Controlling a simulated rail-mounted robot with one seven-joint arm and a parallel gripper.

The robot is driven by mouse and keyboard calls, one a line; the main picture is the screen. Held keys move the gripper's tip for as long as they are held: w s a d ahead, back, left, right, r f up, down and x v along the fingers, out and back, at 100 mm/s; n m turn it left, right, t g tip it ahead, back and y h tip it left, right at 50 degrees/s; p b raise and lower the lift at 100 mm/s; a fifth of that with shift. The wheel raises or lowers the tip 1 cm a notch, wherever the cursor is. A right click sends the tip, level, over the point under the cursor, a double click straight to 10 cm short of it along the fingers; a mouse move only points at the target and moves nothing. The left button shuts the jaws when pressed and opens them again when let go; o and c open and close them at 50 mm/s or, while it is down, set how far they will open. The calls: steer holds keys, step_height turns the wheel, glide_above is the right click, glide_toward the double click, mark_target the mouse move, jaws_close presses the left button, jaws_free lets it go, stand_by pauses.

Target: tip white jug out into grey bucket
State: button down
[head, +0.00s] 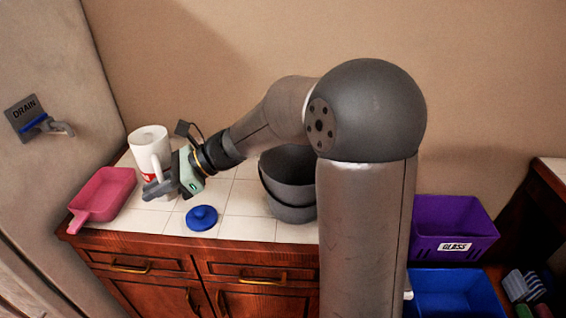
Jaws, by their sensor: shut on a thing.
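The white jug (148,140) stands upright at the back left of the tiled counter, with a red mark low on its side. My gripper (157,184) is at the jug's front right side, shut on its handle. The handle is partly hidden by the fingers. I cannot tell whether the jug touches the counter. The grey bucket (288,188) stands on the counter to the right, its right part hidden behind my arm. It looks like dark grey bowl shapes, one above the other.
A pink scoop or pan (104,192) lies at the counter's left edge. A blue lid (202,217) lies near the front, between jug and bucket. A purple bin marked GLASS (453,228) and a blue bin (455,292) stand to the right. A DRAIN sign (26,112) and lever are on the left.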

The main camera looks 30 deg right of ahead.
steer(key=s+d+r+m+t+h+b, duration=0.1)
steer(key=d+r+m+t+h+b, duration=0.1)
steer(key=d+m+t+h, duration=0.4)
steer(key=s+d+r+m+t+h+b, duration=0.1)
steer(key=d+r+m+t+h+b, duration=0.2)
steer(key=m, duration=0.7)
steer(key=shift+d+t+h, duration=1.4)
steer(key=shift+d+h, duration=0.45)
steer(key=shift+h, duration=0.15)
steer(key=shift+s, duration=0.15)
steer(key=shift+d+m, duration=0.15)
steer(key=shift+m, duration=0.25)
